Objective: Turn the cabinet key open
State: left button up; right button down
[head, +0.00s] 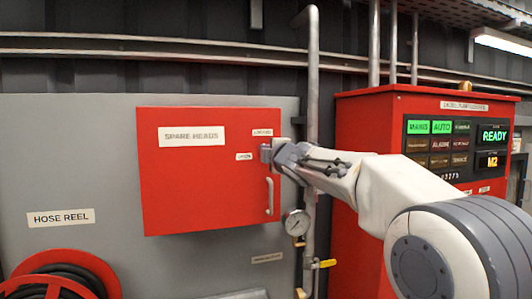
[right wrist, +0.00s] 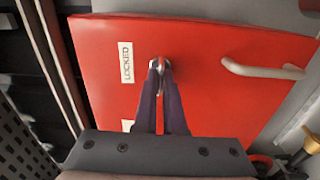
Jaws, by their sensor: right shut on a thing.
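The red cabinet (head: 190,190), labelled SPARE HEADS, hangs on a grey panel with its door shut. Its door also fills much of the right wrist view (right wrist: 220,95). My right gripper (head: 266,153) is at the door's right side, beside the LOCKED label (head: 262,132) and the OPEN label (head: 244,156). In the right wrist view, the fingers are closed together on the small metal key (right wrist: 157,62) at the lock, with the LOCKED label (right wrist: 126,62) to the left. The fingertips hide most of the key, so its angle is unclear. My left gripper is out of view.
The door handle (head: 270,196) is below my right gripper. A vertical pipe (head: 312,100) with a pressure gauge (head: 296,223) and a yellow valve lever (head: 324,263) stands right of the cabinet. A red control panel (head: 360,130) is behind my right arm. A hose reel (head: 75,270) is lower left.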

jog(key=shift+n, duration=0.3)
jog(key=c, duration=1)
grip_release()
jog(key=b+v, duration=0.2)
jog(key=v, duration=0.8)
jog(key=shift+s+b, duration=0.25)
jog(key=shift+b, duration=0.05)
